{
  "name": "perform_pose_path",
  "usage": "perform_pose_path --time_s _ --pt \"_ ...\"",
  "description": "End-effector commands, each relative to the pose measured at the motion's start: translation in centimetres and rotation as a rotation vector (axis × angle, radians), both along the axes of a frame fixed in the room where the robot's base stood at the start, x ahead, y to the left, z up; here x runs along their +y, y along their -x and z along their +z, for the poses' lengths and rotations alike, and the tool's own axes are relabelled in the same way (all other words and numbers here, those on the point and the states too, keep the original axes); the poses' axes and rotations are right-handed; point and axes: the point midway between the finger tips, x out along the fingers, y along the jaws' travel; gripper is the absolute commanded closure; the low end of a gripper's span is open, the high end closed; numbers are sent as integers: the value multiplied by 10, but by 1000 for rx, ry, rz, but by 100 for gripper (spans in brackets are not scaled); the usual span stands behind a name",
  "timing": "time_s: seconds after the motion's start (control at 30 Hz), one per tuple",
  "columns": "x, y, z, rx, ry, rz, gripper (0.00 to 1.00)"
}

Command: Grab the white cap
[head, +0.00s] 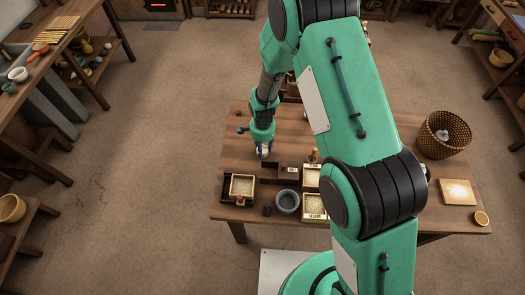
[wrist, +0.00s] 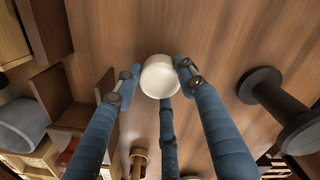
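The white cap (wrist: 160,77) sits on the brown wooden table (head: 236,158); it is round and pale. In the wrist view it lies between the fingertips of my gripper (wrist: 157,80), with a blue finger on either side and a third finger below it. A small gap shows on the left; the right fingertip looks very near the cap, and I cannot tell if it touches. In the head view my gripper (head: 264,151) points down at the table's left part, and the cap is mostly hidden there.
A dark spool-shaped object (wrist: 277,108) lies to the right in the wrist view. Dark wooden boxes (wrist: 75,103) and a grey bowl (wrist: 18,125) are to the left. In the head view, a wicker basket (head: 443,135) stands at the table's right.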

Motion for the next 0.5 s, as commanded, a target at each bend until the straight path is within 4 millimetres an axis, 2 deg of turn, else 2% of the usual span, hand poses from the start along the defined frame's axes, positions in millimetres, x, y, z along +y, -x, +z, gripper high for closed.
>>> perform_pose_path --time_s 0.33,0.5 --pt "0 0 1 0 0 0 86" --pt "0 -1 8 -2 -1 0 86"
